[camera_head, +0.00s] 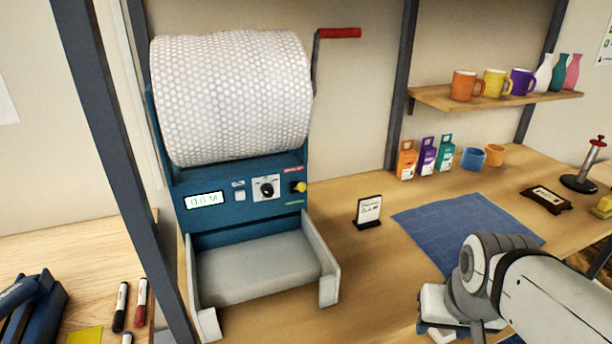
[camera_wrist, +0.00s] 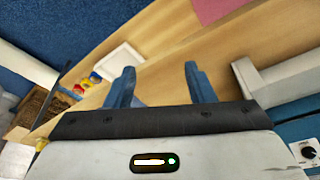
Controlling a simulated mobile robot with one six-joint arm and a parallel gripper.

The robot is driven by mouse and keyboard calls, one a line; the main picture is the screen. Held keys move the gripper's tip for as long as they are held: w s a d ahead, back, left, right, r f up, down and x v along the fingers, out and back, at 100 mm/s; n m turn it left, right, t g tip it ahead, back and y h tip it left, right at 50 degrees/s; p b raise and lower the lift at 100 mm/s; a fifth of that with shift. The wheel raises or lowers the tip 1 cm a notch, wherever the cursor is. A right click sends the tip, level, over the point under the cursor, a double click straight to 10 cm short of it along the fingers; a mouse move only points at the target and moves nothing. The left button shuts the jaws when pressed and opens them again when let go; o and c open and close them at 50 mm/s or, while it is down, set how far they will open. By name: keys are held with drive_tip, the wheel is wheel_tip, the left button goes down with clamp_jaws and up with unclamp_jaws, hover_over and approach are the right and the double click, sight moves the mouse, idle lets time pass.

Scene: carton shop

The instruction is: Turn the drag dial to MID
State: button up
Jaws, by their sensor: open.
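The drag dial (camera_head: 266,187) is a round black knob on a white plate, on the blue front panel of the bubble-wrap dispenser (camera_head: 240,212). Its marks are too small to read, so I cannot tell its setting. In the wrist view a dial (camera_wrist: 307,152) shows at the lower right edge. My gripper (camera_wrist: 160,82) is open and empty, its two blue fingers apart. In the head view my arm reaches in at the lower right, well to the right of the dispenser, and the fingers are not clearly seen. Nothing touches the dial.
Beside the dial are a display (camera_head: 205,199) reading about 0.0 M, a pale button (camera_head: 239,196) and a yellow knob (camera_head: 299,186). A grey tray (camera_head: 255,270) juts out below.

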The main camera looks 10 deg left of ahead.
drive_tip(key=w+a+f+n+t+y+b, duration=0.1)
drive_tip(key=w+a+t, duration=0.3)
drive_tip(key=w+a, duration=0.45)
drive_tip(key=n+t+y+b, duration=0.2)
drive_tip(key=n+t+y, duration=0.2)
drive_tip(key=t+y, duration=0.45)
approach(270, 193)
drive_tip(key=w+g+y, duration=0.1)
drive_tip(key=w, duration=0.1)
drive_tip(key=p+x, duration=0.1)
drive_tip(key=x, duration=0.6)
drive_tip(key=shift+s+a+r, duration=0.1)
drive_tip(key=shift+a+r, duration=0.1)
drive_tip(key=shift+c, duration=0.4)
